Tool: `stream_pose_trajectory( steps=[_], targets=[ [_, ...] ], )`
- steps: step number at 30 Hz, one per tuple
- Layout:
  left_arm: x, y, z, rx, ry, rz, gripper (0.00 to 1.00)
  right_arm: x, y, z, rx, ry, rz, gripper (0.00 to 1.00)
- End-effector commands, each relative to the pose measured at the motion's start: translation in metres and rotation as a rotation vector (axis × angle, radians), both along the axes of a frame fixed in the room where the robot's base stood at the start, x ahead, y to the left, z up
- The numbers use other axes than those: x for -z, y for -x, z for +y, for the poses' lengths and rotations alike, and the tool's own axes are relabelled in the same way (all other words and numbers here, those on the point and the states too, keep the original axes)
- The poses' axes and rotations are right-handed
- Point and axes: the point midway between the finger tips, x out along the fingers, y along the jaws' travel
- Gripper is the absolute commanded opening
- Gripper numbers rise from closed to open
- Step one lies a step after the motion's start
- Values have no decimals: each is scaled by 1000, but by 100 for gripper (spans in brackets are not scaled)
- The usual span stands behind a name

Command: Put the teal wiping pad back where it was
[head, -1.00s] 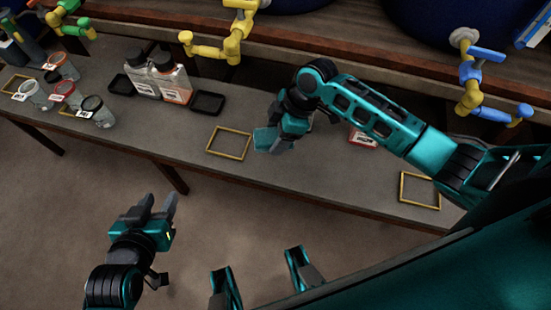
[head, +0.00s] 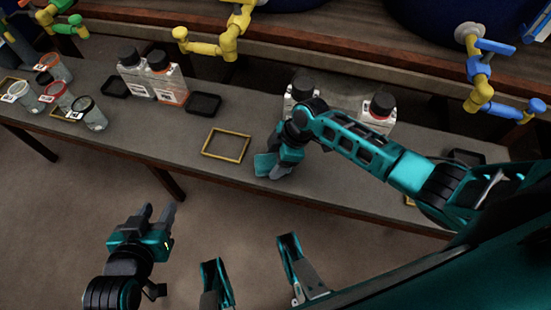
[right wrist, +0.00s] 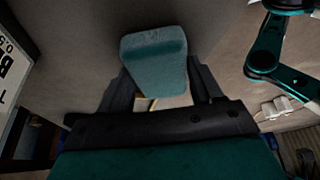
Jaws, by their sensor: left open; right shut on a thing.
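The teal wiping pad (head: 264,164) is in my right gripper (head: 277,167), near the bench's front edge, just right of a yellow square outline (head: 243,158). In the right wrist view the pad (right wrist: 155,62) sits between the two fingers of my right gripper (right wrist: 160,88), which are shut on it. I cannot tell its exact height over the bench. The inside of the yellow outline is bare. My left gripper (head: 158,213) is open and empty, in front of the bench over the floor.
Two bottles (head: 140,77) stand between black trays (head: 204,104) on the bench (head: 130,125). Two more bottles (head: 378,112) stand behind my right arm. Several jars (head: 90,115) are at the left. Yellow taps (head: 228,43) and blue-handled taps (head: 480,90) overhang the back.

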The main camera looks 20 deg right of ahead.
Motion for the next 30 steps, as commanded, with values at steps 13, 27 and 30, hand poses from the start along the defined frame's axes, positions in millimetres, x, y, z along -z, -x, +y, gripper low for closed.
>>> stream_pose_trajectory(
  steps=[13,27,30],
  targets=[
    [2,-1,0,0,0,-1,43,3,0,0,1,1,1,90],
    [-13,0,0,0,0,-1,43,-23,1,-9,0,1,-1,91],
    [-22,0,0,-1,1,0,43,-44,3,-17,0,2,-2,91]
  ],
)
